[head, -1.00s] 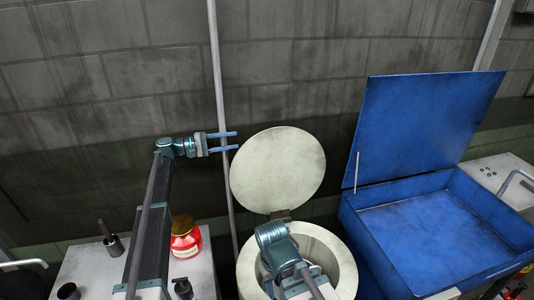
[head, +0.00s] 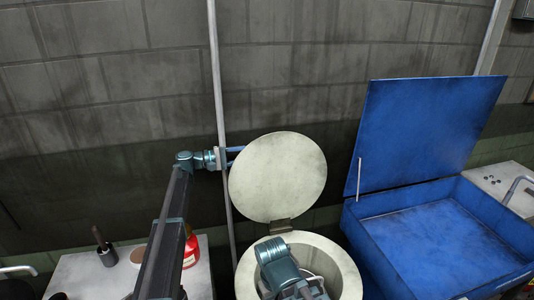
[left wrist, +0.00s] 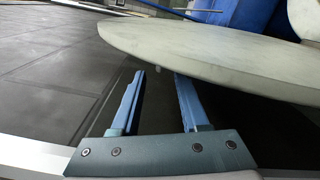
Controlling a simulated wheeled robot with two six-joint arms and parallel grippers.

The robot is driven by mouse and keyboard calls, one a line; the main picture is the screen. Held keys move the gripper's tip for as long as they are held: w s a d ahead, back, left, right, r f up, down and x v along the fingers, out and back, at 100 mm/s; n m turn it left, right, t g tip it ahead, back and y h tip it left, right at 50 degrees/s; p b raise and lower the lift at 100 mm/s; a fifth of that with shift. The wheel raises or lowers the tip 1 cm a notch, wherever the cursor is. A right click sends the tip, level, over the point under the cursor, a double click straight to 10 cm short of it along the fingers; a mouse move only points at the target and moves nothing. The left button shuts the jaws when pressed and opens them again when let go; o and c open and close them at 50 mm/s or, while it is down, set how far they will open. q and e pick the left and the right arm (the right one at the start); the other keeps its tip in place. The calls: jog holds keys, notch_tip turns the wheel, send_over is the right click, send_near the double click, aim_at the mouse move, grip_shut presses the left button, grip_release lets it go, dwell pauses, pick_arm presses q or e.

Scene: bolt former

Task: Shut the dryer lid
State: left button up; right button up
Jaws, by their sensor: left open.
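The dryer lid (head: 278,177) is a round, pale disc that stands raised on its hinge (head: 281,226) behind the round, open dryer (head: 346,272). My left gripper (head: 236,156) is at the lid's upper left edge, its fingertips partly hidden by the lid. In the left wrist view the fingers (left wrist: 158,85) are open and empty, and the lid's edge (left wrist: 220,62) crosses just ahead of and over the right finger. I cannot tell whether they touch. My right arm reaches over the dryer opening; its gripper jaws are not visible.
A blue parts washer (head: 430,225) with its lid up stands right of the dryer. A pale bench (head: 80,275) at the left carries a red container (head: 190,250) and a dark cup with a handle (head: 106,250). A vertical pipe (head: 218,90) runs up the wall behind my left gripper.

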aim_at(267, 152)
pick_arm(q)
jog(key=d, duration=0.3)
jog(key=w+d, duration=0.1)
jog(key=d, duration=0.3)
jog(key=shift+w, duration=0.2)
grip_shut()
dwell(1.2)
